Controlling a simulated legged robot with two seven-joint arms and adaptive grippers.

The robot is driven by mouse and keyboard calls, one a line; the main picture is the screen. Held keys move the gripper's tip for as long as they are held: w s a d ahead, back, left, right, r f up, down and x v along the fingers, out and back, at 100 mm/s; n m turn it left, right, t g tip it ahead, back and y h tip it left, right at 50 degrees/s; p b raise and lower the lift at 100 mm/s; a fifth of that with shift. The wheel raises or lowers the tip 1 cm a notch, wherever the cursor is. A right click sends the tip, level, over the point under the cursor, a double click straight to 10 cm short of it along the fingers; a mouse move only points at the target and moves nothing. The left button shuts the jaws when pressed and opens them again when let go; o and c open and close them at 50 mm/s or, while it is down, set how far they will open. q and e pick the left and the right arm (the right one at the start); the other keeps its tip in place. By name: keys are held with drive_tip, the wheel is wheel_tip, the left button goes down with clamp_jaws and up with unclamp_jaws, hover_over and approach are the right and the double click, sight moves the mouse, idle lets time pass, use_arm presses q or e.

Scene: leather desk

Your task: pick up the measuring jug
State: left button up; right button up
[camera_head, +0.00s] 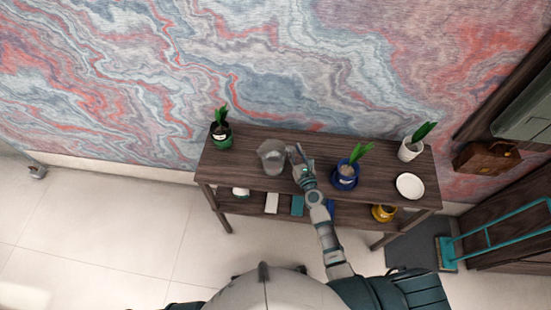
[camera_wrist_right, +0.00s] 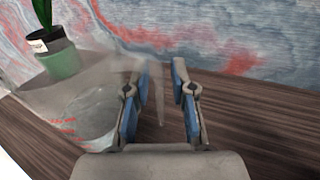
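The clear measuring jug (camera_head: 271,156) stands upright on the top of the dark wooden console table (camera_head: 262,137), left of its middle. In the right wrist view the transparent jug (camera_wrist_right: 92,112) with red markings fills the left side. My right gripper (camera_head: 296,155) is at the jug's right side. In the wrist view its two blue-padded fingers (camera_wrist_right: 160,82) are apart. The jug's pale handle (camera_wrist_right: 160,108) shows between the fingers, nearer the left one; contact is unclear. My left gripper is not in view.
A green-potted plant (camera_head: 221,133) stands left of the jug. A blue-potted plant (camera_head: 346,174) is close to the right of my right gripper. A white-potted plant (camera_head: 410,148) and a white plate (camera_head: 410,186) are farther right. Several items sit on the lower shelf.

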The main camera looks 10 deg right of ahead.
drive_tip(key=shift+a, duration=0.1)
clamp_jaws()
drive_tip(key=shift+r, duration=0.25)
